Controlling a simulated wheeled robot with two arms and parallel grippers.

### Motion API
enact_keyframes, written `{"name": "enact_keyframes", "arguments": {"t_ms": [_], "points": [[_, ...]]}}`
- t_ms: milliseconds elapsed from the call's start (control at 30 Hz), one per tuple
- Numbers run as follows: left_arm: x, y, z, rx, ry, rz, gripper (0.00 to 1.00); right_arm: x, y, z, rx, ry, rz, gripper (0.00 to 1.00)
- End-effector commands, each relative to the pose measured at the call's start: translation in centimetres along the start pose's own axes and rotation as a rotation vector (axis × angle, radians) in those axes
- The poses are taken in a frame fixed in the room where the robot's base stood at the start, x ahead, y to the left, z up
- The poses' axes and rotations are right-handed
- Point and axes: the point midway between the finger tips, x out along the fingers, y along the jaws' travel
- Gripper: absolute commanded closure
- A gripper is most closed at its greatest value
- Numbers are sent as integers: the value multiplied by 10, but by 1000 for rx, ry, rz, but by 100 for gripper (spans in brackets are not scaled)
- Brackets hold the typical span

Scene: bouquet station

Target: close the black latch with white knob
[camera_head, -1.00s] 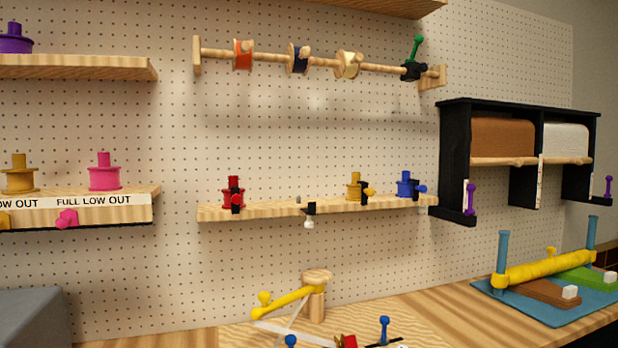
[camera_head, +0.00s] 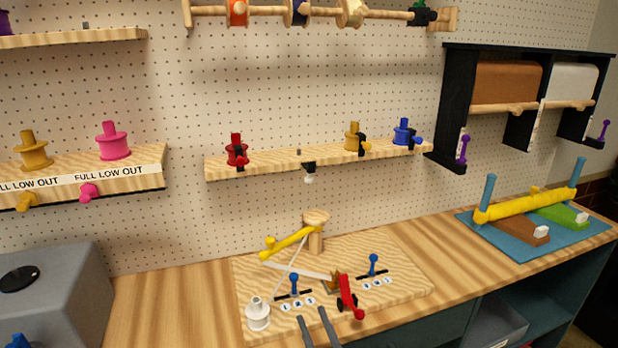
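The black latch with a white knob (camera_head: 309,170) is at the middle of the wooden wall shelf (camera_head: 270,163). Its white knob hangs below the shelf's front edge. No spool stands behind this latch; only a small peg shows above the shelf there. My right gripper (camera_head: 312,314) shows at the bottom edge as two dark fingers with a gap between them. It is open and empty, well below the latch and over the front of the workbench board. My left gripper is not in view.
The same shelf holds red (camera_head: 236,150), yellow (camera_head: 353,137) and blue (camera_head: 402,132) spools with their own latches. Below are a wooden board (camera_head: 400,296) with a yellow arm (camera_head: 290,242), blue knobs and a white spool (camera_head: 257,315). A grey box (camera_head: 62,275) stands at left.

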Motion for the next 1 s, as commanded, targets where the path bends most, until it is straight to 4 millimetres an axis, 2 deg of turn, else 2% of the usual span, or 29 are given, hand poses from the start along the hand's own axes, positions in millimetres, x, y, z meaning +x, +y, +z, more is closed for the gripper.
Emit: {"name": "enact_keyframes", "arguments": {"t_ms": [33, 133, 233, 300, 433, 533, 667, 833, 1000], "points": [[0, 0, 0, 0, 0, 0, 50, 23, -11, 7, 1, -48, -24, 62], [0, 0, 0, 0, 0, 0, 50, 64, -22, 26, -18, -179, -25, 62], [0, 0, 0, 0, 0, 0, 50, 97, -17, 33, -41, -288, 37, 62], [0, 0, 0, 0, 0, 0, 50, 115, -6, 32, -50, -347, 109, 62], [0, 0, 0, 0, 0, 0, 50, 134, 19, 20, -47, -419, 260, 62], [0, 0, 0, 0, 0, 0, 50, 139, 35, 13, -33, -449, 352, 62], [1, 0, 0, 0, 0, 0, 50, 141, 46, 9, -24, -466, 407, 62], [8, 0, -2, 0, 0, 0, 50, 158, 55, 15, -26, -466, 413, 62], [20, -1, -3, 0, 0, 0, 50, 190, 70, 30, -26, -465, 411, 62]]}}
